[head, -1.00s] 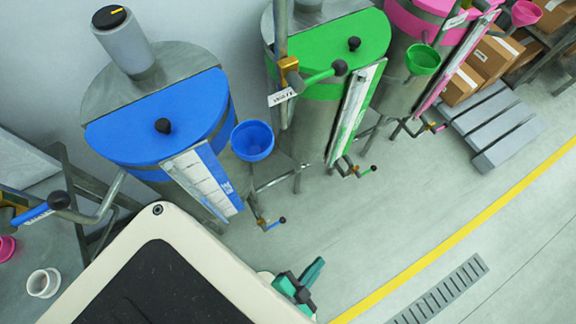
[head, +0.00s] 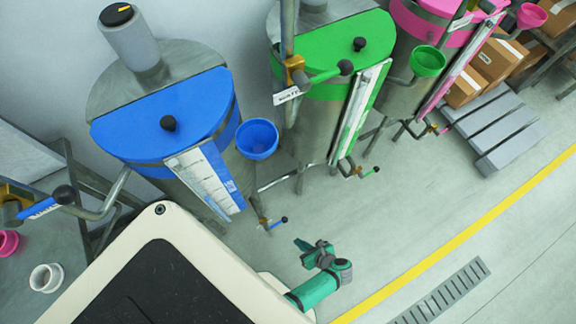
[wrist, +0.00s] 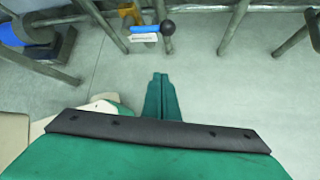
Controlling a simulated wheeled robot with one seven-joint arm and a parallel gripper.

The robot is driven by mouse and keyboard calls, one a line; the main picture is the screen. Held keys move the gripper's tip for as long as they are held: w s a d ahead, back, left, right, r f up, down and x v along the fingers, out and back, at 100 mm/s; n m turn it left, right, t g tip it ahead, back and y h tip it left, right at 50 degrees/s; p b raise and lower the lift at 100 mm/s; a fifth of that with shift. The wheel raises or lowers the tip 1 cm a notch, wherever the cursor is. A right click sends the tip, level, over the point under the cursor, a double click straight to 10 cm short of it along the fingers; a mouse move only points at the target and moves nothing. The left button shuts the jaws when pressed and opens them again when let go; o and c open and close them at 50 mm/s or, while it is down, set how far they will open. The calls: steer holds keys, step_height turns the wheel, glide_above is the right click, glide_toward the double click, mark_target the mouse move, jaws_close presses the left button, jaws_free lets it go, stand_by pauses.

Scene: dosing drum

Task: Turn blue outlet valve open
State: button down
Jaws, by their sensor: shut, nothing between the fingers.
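The blue drum (head: 165,130) stands at the left in the head view. Its outlet valve (head: 265,223) sits low at its right side, with a small blue lever (head: 279,220). In the wrist view the lever (wrist: 145,29) points right from the brass valve body (wrist: 130,12), with a white tag and a dark round knob (wrist: 168,27) at its end. My gripper (head: 300,243) is shut and empty, just right of and apart from the lever. In the wrist view its closed fingertips (wrist: 160,76) point up towards the knob, with a gap of floor between.
Metal legs and pipes (wrist: 237,24) stand around the valve. A blue funnel (head: 257,138) hangs above it. Green (head: 330,120) and pink (head: 425,50) drums stand to the right. Another blue-handled valve (head: 42,208) is at far left. The floor in front is clear.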

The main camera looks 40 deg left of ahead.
mark_target(277, 224)
steer(key=w+a+f, duration=0.2)
steer(key=a+f, duration=0.1)
steer(key=a, duration=0.5)
steer(key=shift+w+a+m+y, duration=0.3)
stand_by(0.6)
stand_by(0.4)
